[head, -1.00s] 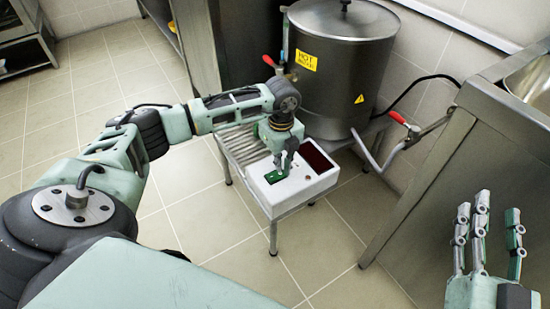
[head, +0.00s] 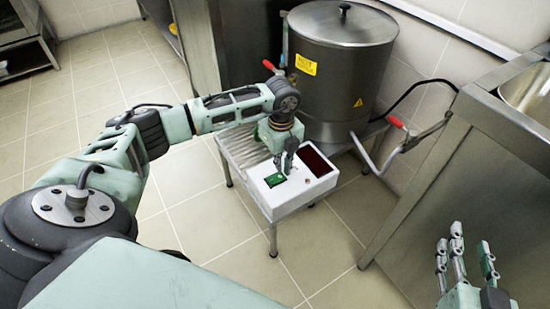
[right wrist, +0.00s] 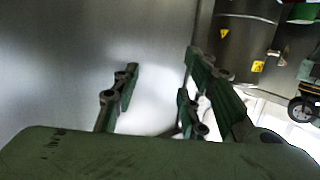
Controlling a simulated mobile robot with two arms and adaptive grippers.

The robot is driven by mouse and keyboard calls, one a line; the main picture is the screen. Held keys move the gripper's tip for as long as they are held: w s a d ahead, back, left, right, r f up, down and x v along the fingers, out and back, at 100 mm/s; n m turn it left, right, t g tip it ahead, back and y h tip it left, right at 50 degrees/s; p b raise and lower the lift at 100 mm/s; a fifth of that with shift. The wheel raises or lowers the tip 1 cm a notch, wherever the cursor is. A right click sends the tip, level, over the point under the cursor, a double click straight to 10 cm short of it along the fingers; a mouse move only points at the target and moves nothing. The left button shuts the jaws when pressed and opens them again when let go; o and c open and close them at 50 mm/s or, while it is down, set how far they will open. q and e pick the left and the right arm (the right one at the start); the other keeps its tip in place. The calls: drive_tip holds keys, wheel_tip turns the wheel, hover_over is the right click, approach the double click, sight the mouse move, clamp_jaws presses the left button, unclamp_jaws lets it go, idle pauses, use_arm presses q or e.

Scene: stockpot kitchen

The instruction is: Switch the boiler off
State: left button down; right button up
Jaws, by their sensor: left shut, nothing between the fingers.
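The boiler is a big steel pot (head: 338,80) with a lid and a yellow "HOT" label, standing on a metal stand.
A steel counter with a sink (head: 530,95) stands at the right, near my right gripper. Red-handled valves (head: 397,123), a hose and a black cable run beside the boiler. A slatted shelf (head: 240,150) is left of the box. Tiled floor in front is clear.

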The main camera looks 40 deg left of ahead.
sight(280, 176)
use_arm(q)
drive_tip(key=shift+r+p, duration=0.35)
drive_tip(key=shift+r, duration=0.1)
drive_tip(key=shift+r+p, duration=0.75)
drive_tip(key=shift+r, duration=0.05)
drive_tip(key=shift+r+p, duration=0.3)
drive_tip(key=shift+r, duration=0.05)
use_arm(e)
drive_tip(key=s+d+f+g+h, duration=0.2)
drive_tip(key=s+d+f+g, duration=0.2)
drive_tip(key=s+f+g, duration=0.3)
drive_tip(key=shift+s+f+g, duration=0.3)
drive_tip(key=shift+s+f, duration=0.8)
drive_tip(key=shift+f, duration=1.05)
